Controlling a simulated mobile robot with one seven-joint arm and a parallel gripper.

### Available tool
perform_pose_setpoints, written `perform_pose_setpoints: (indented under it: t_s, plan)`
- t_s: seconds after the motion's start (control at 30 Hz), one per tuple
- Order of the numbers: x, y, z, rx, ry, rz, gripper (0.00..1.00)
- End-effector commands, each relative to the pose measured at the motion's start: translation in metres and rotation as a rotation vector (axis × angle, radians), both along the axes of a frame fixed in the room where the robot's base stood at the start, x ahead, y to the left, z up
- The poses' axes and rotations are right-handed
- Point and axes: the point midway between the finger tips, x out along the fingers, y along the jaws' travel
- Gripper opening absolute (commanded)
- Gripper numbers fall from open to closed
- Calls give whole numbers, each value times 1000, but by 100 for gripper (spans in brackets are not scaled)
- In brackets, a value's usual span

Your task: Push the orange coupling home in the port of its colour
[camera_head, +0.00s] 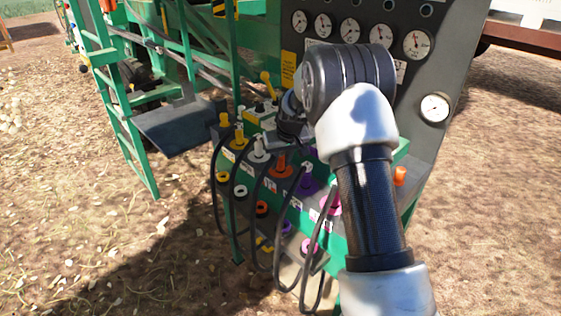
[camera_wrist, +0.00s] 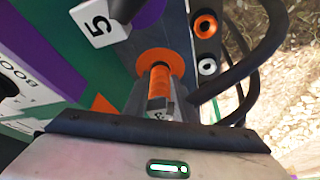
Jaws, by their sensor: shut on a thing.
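The orange coupling (camera_wrist: 160,84) stands between my gripper's two grey fingers (camera_wrist: 160,95) in the wrist view, and they are shut on it. Its far end meets the wide orange ring of the orange port (camera_wrist: 151,57). I cannot tell how deep it sits. In the head view, orange parts of the coupling and port (camera_head: 281,162) show on the green manifold, just below my gripper (camera_head: 289,133). My wrist and arm hide much of the gripper there. A black hose (camera_wrist: 258,60) curves close beside the coupling in the wrist view.
Yellow (camera_head: 239,138) and white (camera_head: 260,150) couplings stand to the left, a purple one (camera_head: 306,182) to the right. Black hoses loop down in front of the lower row of coloured rings (camera_head: 262,208). A dark gauge panel (camera_head: 425,75) rises behind. An orange piece (camera_head: 400,176) stands at right.

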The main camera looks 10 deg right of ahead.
Motion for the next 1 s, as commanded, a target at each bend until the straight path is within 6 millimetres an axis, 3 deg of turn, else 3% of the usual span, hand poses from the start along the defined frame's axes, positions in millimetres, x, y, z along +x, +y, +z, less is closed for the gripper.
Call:
perform_pose_setpoints:
  t_s: [0.27,0.3,0.4,0.63,0.73,1.0]
  plan:
    - [-2,0,-3,0,8,0,0]
    - [-2,0,-3,0,8,0,27]
    - [-2,0,-3,-1,7,0,44]
    - [-1,0,-2,0,3,0,46]
    - [-1,0,-2,-1,4,0,62]
    - [0,0,-1,0,2,0,62]
